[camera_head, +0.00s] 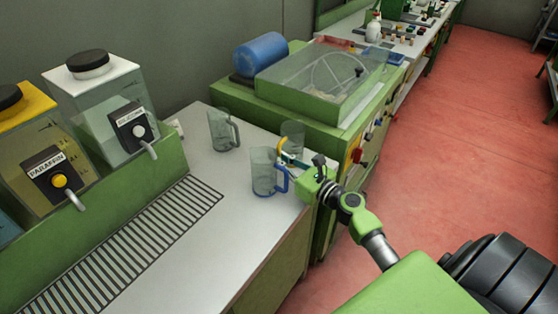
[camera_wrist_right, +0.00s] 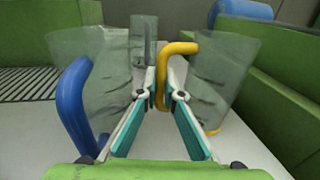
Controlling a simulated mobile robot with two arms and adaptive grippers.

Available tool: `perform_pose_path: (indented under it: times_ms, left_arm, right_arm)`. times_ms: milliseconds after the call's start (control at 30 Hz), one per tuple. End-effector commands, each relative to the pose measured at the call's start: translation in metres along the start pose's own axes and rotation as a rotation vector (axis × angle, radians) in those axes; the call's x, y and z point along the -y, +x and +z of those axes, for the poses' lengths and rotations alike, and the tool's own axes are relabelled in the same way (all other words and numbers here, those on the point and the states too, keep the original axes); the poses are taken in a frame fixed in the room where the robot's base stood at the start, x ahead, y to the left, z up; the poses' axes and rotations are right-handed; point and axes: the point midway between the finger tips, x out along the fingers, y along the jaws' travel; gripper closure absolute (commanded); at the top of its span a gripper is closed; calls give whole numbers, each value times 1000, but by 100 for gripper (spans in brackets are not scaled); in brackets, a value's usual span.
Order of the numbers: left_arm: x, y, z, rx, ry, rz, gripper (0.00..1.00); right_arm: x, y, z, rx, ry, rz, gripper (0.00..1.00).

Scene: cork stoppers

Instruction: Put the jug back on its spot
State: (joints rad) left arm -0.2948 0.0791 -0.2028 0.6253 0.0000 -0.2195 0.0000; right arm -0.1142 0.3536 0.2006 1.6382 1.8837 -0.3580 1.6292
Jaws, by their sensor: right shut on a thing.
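Three clear jugs stand close together at the right end of the counter. The yellow-handled jug (camera_head: 293,133) is farthest right; in the right wrist view (camera_wrist_right: 222,75) its handle passes between my fingertips. My right gripper (camera_head: 287,158) is shut on that handle, with the fingers (camera_wrist_right: 163,92) on either side of it. The blue-handled jug (camera_head: 263,170) stands just left of the gripper, and also shows in the wrist view (camera_wrist_right: 95,75). The grey-handled jug (camera_head: 219,131) stands farther back. I cannot tell which spot belongs to the jug. My left gripper is not in view.
A slatted drain grate (camera_head: 130,245) runs along the counter (camera_head: 225,185). Dispensers with taps, one labelled paraffin (camera_head: 45,175), line the left. A green machine with a clear lid (camera_head: 320,80) adjoins the counter's far side. The counter's front middle is clear.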

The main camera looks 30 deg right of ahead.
Motion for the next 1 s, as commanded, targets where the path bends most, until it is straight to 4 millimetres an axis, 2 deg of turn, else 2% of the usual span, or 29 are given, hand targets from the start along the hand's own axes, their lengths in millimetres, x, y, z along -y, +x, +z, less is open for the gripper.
perform_pose_path:
  times_ms: [100, 333, 367, 400, 800, 1000]
  left_arm:
    - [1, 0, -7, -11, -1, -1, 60]
    - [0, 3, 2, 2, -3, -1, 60]
    - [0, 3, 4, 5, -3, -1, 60]
    - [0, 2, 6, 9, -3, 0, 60]
    - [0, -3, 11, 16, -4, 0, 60]
    - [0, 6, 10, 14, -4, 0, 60]
  right_arm:
    - [1, 0, 1, 2, -2, 0, 100]
    - [0, 0, -3, 2, -1, -1, 100]
    - [1, 0, -3, 1, -1, -1, 90]
    - [1, 0, -2, 1, -1, -1, 86]
    - [0, 0, 3, 1, -1, 0, 86]
    - [0, -32, -2, -2, 0, -1, 86]
